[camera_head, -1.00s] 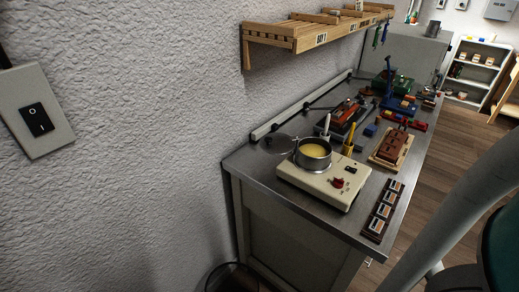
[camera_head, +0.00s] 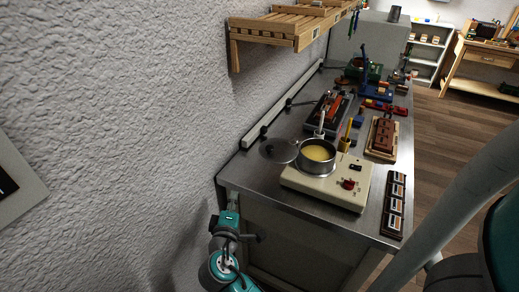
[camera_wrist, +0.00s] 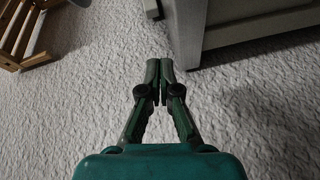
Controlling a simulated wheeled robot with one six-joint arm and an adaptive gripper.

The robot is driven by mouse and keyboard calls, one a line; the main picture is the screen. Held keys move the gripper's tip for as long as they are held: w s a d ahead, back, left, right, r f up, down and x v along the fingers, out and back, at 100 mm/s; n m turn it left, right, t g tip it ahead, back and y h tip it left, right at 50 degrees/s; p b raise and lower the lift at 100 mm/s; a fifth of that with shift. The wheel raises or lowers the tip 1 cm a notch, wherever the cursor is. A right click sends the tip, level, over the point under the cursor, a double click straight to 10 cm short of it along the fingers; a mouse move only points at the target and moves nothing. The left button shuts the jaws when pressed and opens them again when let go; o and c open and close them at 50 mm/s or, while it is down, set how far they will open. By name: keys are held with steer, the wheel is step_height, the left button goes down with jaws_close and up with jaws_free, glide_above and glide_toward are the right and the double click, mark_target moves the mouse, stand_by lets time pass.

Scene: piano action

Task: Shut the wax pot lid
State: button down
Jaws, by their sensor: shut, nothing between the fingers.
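The wax pot (camera_head: 318,166) is a round metal pot of yellow wax on a cream heater base (camera_head: 322,188) on the bench. Its lid (camera_head: 277,151) stands open, leaning out to the pot's left; the wax is uncovered. My gripper (camera_head: 232,197) is low at the bench's near left corner, next to the wall, below and left of the lid and apart from it. In the wrist view my gripper (camera_wrist: 160,64) shows its two dark green fingers together and empty. The pot and lid do not show in the wrist view.
A metal bench (camera_head: 262,188) carries a brush and yellow handle behind the pot, a brown block on a wooden tray (camera_head: 382,137) and a dark strip of tiles (camera_head: 394,204) at right. A slatted wooden shelf (camera_head: 285,30) overhangs the back. The rough wall closes the left.

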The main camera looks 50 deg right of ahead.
steer(key=w+d+r+m+g+h, duration=0.1)
steer(key=d+r+m+g+h, duration=0.15)
steer(key=r, duration=0.35)
steer(key=w+d+r+m+g+h, duration=0.1)
steer(key=d+r+m+g+h, duration=0.15)
steer(key=r, duration=0.25)
steer(key=s+d, duration=0.2)
steer(key=d, duration=0.6)
steer(key=shift+s+n+g+y, duration=0.15)
steer(key=shift+n+g+y, duration=0.15)
steer(key=shift+g+y, duration=0.1)
steer(key=shift+s, duration=0.15)
